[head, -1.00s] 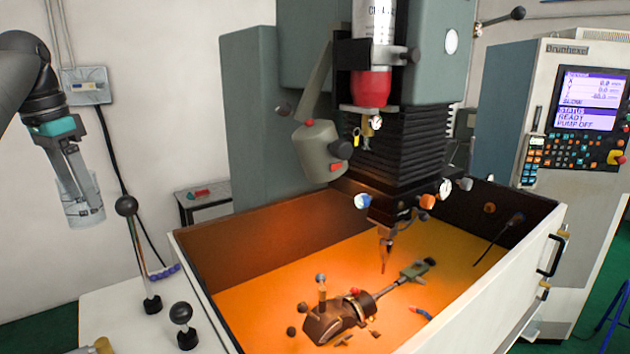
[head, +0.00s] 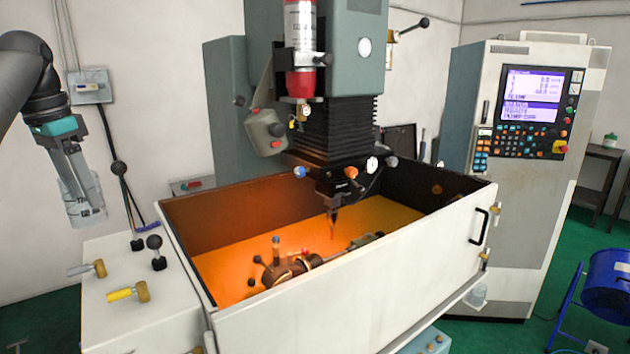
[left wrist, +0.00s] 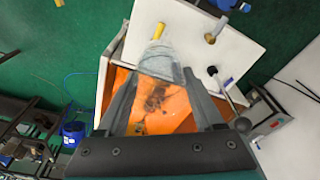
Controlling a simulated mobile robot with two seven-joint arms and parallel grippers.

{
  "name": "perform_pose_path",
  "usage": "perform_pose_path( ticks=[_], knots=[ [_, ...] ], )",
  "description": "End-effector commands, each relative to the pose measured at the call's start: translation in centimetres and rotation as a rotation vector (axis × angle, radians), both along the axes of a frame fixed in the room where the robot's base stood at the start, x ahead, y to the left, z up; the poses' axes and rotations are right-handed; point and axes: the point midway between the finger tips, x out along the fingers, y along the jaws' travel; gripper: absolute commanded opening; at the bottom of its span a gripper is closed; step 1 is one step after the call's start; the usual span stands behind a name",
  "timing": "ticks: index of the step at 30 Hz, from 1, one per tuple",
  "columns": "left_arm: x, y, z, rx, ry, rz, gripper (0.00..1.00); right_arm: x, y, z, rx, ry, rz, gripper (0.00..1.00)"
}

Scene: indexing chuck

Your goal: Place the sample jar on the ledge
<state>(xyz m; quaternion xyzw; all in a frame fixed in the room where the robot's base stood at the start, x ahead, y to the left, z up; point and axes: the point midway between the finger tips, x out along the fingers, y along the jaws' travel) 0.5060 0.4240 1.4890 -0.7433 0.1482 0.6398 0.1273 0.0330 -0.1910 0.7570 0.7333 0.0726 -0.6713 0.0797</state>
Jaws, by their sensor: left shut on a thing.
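The sample jar (head: 84,204) is a clear, see-through vessel at the left of the head view, hanging below my left gripper (head: 78,176). My left gripper is shut on it and holds it in the air, left of the machine. In the left wrist view the jar (left wrist: 160,62) shows between the two fingers of the gripper (left wrist: 160,85), with the orange tank floor seen through and below it. A narrow ledge (head: 425,318) runs along the foot of the tank's front wall; I cannot tell surely that it is the task's ledge. My right gripper is not in view.
The open tank (head: 345,268) has an orange-lit floor with a fixture (head: 285,270) under the machine head (head: 330,130). A white side top (head: 115,315) carries knobs and yellow-brass handles. A control cabinet (head: 530,200) stands right, with a blue drum (head: 608,272) on green floor beyond.

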Motion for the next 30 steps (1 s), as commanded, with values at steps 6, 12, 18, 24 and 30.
perform_pose_path(
  ticks=[6, 12, 18, 24, 30],
  knots=[
    [1.7, -2.4, 0.5, 0.002, 0.0, 0.101, 0.11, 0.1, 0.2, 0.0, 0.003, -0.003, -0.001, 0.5],
    [2.4, -4.9, 0.2, 0.002, -0.001, 0.165, 0.11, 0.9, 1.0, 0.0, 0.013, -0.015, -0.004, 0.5],
    [2.5, -7.8, -0.7, 0.004, 0.002, 0.214, 0.11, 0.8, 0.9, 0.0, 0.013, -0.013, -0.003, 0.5],
    [1.9, -11.4, -2.3, 0.004, 0.002, 0.255, 0.11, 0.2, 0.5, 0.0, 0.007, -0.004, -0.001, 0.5],
    [0.6, -15.1, -4.3, 0.004, 0.001, 0.288, 0.11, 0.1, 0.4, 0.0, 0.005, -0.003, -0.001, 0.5]
  ],
)
